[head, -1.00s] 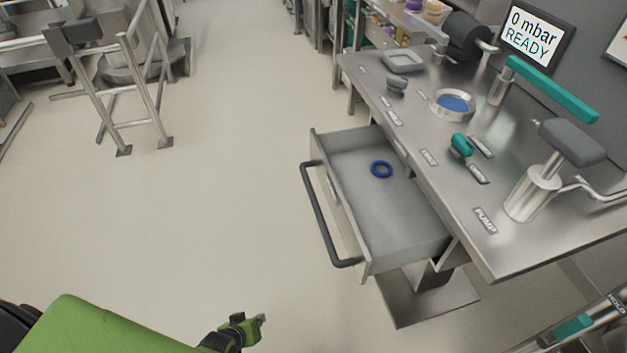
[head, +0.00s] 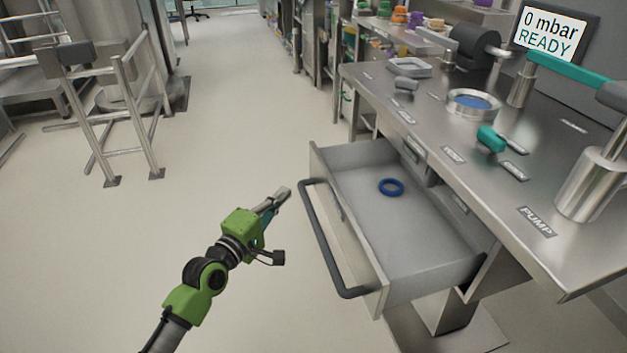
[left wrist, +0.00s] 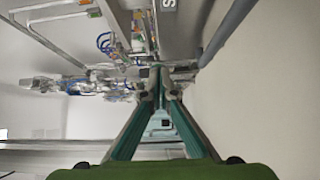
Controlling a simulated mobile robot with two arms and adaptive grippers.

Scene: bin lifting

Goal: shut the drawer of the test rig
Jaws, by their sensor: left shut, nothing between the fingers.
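The drawer (head: 425,260) of the steel test rig (head: 480,165) is pulled out and open. A blue ring (head: 391,187) lies on its floor. A dark bar handle (head: 322,240) runs along the drawer front. My left gripper (head: 283,195) is shut and empty, to the left of the handle near its far end and apart from it in the head view. In the left wrist view the teal fingers (left wrist: 157,95) meet at their tips, and a grey bar (left wrist: 228,30) shows at the upper right. My right gripper is not in view.
The rig top carries a teal valve knob (head: 491,139), a round dish with blue inside (head: 473,103), a pump cylinder (head: 592,185) and a screen (head: 550,33) reading 0 mbar READY. A metal railing stand (head: 110,110) is at the left. The floor between is clear.

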